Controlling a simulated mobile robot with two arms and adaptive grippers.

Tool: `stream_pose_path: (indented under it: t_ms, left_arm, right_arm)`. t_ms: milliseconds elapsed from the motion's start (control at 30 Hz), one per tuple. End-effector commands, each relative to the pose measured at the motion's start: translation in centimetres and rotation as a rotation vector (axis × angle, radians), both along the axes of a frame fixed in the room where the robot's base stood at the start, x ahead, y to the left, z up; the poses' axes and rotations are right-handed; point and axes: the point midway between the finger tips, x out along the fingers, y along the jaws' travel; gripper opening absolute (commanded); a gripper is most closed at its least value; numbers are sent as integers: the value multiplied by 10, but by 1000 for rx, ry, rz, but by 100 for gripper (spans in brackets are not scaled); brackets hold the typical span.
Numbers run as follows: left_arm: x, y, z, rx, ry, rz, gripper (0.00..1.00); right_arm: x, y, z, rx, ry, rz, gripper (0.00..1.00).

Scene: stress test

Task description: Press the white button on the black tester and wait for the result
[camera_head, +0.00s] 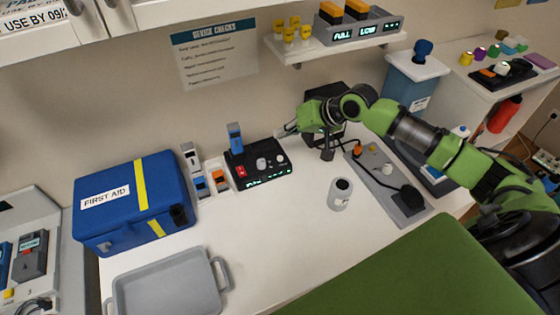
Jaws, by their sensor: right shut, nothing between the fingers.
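The black tester (258,180) sits on the white counter near the wall. Its front face has a red switch (240,171), a light round knob (261,163) and a small white button (281,158). A lit green display runs along its lower edge, too small to read. A blue device (235,138) stands upright at its back left. My right gripper (280,134) is shut and empty. It appears above and behind the tester's right end, apart from the white button in the picture. My left gripper is not in view.
A blue first aid box (120,225) and a grey tray (170,290) are at the left. A grey cylinder (340,195) and a grey board with a black pad (408,203) are at the right. The counter in front of the tester is clear.

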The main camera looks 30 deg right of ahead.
Motion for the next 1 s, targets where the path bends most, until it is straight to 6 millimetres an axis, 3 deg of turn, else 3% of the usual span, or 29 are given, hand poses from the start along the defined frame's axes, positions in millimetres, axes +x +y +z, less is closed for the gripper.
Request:
stream_pose_path:
  t_ms: [33,300,567,1000]
  left_arm:
    - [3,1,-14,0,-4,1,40]
    - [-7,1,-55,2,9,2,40]
    - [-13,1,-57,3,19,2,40]
    - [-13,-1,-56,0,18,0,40]
  right_arm:
    - [0,0,-13,-1,0,1,0]
    - [0,0,-46,-1,-1,1,0]
    - [0,0,-64,0,2,1,0]
    - [0,0,-65,0,1,1,0]
